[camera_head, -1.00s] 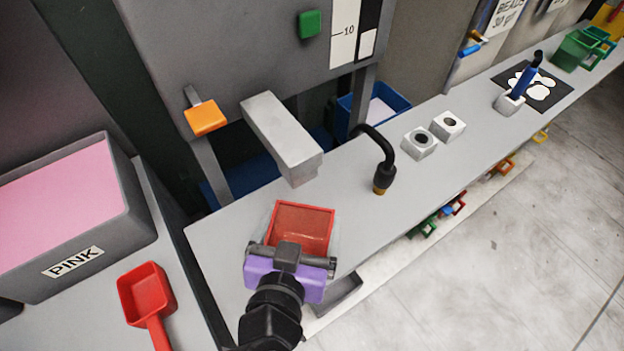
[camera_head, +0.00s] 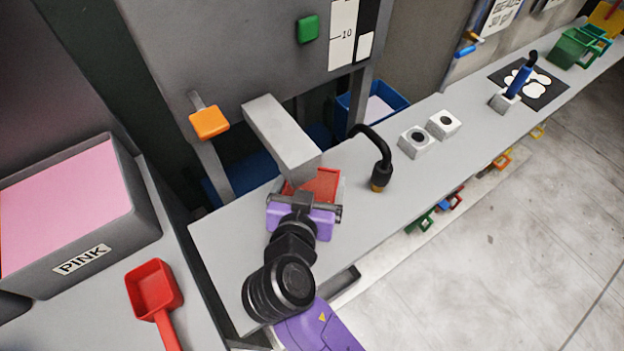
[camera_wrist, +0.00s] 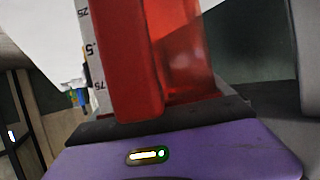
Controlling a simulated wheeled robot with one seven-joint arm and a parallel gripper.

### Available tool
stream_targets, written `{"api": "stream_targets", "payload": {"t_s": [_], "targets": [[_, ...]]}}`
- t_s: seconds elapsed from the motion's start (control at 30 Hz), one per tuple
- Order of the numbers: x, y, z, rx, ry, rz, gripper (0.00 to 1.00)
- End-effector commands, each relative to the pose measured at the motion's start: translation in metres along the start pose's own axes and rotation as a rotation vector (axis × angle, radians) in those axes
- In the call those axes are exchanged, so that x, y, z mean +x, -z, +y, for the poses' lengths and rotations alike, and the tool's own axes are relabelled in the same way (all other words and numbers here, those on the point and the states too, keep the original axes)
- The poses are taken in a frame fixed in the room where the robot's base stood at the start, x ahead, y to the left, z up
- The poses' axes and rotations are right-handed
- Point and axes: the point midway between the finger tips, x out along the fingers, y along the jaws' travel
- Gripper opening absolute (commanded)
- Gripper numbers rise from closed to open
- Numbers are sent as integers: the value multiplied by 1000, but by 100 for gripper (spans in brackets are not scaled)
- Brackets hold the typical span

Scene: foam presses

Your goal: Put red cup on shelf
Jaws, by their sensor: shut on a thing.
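The red cup (camera_head: 322,184) is a square red container at the near end of the grey bench, just under the end of the grey spout. My gripper (camera_head: 305,208), with its purple body, is shut on the cup from the near side and hides its lower part. In the wrist view the red cup (camera_wrist: 140,60) stands upright against the gripper, with scale marks 25, 5 and 75 along its pale side. The see-through face shows no clear contents. Whether the cup's base touches the bench is hidden. The shelf cannot be told for certain; coloured cups sit on a low ledge (camera_head: 480,180) under the bench.
The grey spout (camera_head: 285,135) juts out over the cup. A black bent nozzle (camera_head: 376,158) stands to the right, then white blocks (camera_head: 416,141). An orange lever (camera_head: 209,123) is at left. A PINK bin (camera_head: 80,225) and red scoop (camera_head: 154,290) are at far left.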

Motion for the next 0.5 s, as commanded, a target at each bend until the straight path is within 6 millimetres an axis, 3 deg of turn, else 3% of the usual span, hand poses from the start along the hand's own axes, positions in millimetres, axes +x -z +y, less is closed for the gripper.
{"api": "stream_targets", "payload": {"t_s": [0.17,0.2,0.23,0.5], "targets": [[1,-4,0,0,0,0,25],[1,-3,0,0,0,0,94],[1,-3,0,0,0,0,100],[0,-1,0,0,0,0,100]]}}
